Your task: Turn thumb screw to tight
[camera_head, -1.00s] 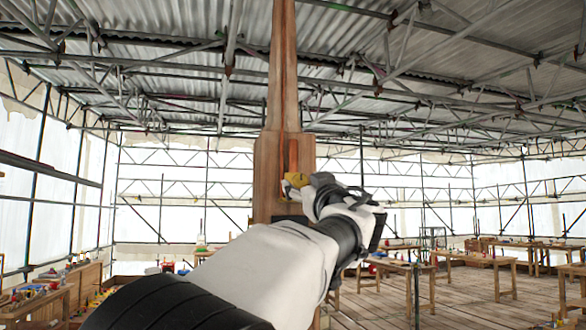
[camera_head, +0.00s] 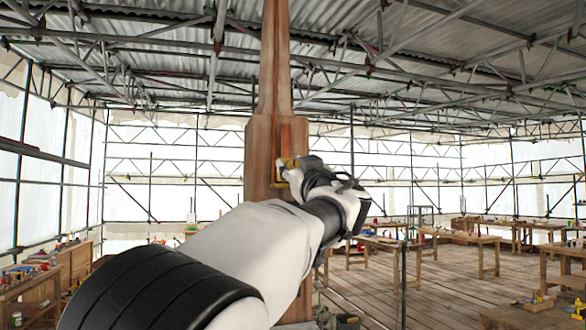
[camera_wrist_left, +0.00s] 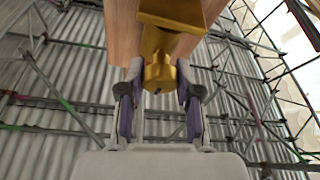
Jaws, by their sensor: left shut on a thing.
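The brass thumb screw (camera_wrist_left: 159,72) shows in the left wrist view on a brass fitting (camera_wrist_left: 172,12) at the wooden spire post. In the head view the post (camera_head: 258,155) stands upright, with the brass piece (camera_head: 290,164) on its right side. My left gripper (camera_wrist_left: 159,90) has a finger on each side of the screw and is shut on it. In the head view the same gripper (camera_head: 290,172) meets the brass piece, and the fingertips are partly hidden. I cannot read how tight the screw is. My right gripper is in neither view.
Wooden workbenches (camera_head: 466,238) with tools stand on the plank floor to the right. Another bench (camera_head: 30,290) stands at the left. Scaffold poles and white sheeting surround the space. The air beside the post is clear.

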